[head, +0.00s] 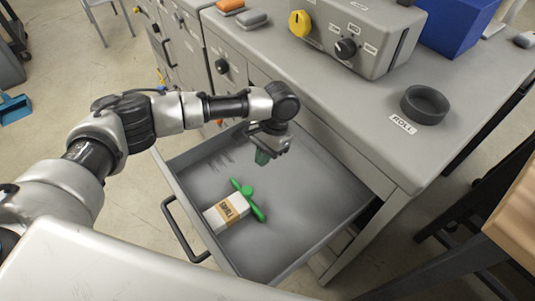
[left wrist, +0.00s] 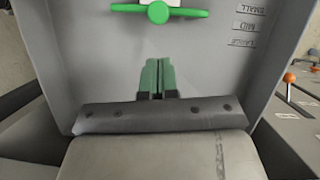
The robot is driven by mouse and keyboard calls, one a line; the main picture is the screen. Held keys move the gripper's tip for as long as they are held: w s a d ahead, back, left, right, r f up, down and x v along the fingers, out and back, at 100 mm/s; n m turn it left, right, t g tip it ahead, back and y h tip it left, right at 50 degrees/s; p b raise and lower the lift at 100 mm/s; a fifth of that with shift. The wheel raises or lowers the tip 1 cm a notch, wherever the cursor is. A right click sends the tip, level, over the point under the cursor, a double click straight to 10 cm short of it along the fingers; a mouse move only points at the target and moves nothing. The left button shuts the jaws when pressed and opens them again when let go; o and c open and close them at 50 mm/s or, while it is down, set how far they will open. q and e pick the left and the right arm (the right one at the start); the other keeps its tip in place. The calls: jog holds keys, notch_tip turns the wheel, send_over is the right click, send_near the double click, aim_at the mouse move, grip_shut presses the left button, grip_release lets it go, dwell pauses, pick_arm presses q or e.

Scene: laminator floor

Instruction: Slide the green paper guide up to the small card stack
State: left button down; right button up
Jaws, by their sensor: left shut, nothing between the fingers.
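The green paper guide (head: 259,212), a bar with a round knob, lies in the open drawer. It also shows at the top of the left wrist view (left wrist: 158,12). The small card stack (head: 222,213), white with a brown labelled band, lies on the guide's front-left side; the two look in contact or nearly so. Only a sliver of the stack shows in the left wrist view. My left gripper (head: 263,157) is over the drawer, behind the guide and apart from it. Its green fingertips (left wrist: 157,75) are shut and empty. My right gripper is out of view.
The grey drawer (head: 300,258) has raised walls and a front handle (head: 183,234). SMALL, MID and LARGE marks (left wrist: 250,25) are on its floor. The counter above holds a control box (head: 350,35) and a dark round ROLL holder (head: 425,104). The drawer floor's right part is clear.

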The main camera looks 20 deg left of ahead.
aim_at(249, 187)
pick_arm(q)
jog(key=p+x, duration=0.1)
jog(key=x, duration=0.6)
jog(key=shift+s+a+f, duration=0.1)
jog(key=shift+f, duration=0.1)
jog(key=shift+s+a+r+p, duration=0.2)
jog(key=shift+s+p, duration=0.2)
jog(key=shift+p, duration=0.55)
jog(key=shift+s+a+p, duration=0.15)
jog(key=shift+s+p, duration=0.1)
jog(key=shift+p, duration=0.1)
jog(key=shift+s+a+f, duration=0.1)
jog(key=shift+f, duration=0.1)
jog(key=shift+r, duration=0.1)
